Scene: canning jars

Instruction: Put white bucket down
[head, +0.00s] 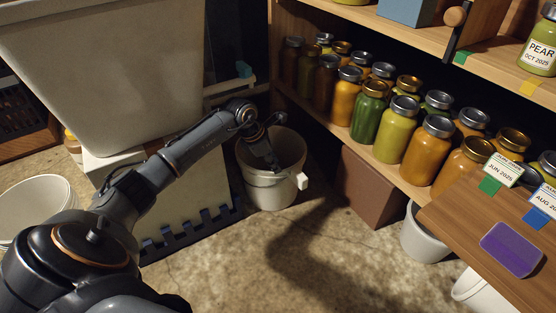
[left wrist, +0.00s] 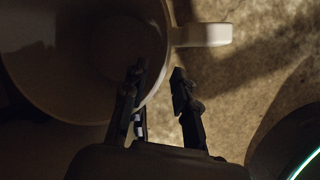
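The white bucket (head: 268,190) appears to stand upright on the concrete floor, between the pale cabinet and the jar shelf. A white tab sticks out at its right side. In the left wrist view the bucket (left wrist: 205,35) fills the upper left, with the tab pointing right. My left gripper (head: 273,163) reaches down at its rim from the left. In the left wrist view my left gripper (left wrist: 158,80) is open, with one finger inside the rim and the other outside. The outer finger is apart from the wall. My right gripper is not in view.
A brown box (head: 370,187) stands right of the bucket. Shelves hold several filled jars (head: 370,112). More white buckets stand at the left (head: 35,205) and under the wooden top (head: 425,235). A large grey bin (head: 100,70) is at upper left. The floor in front is clear.

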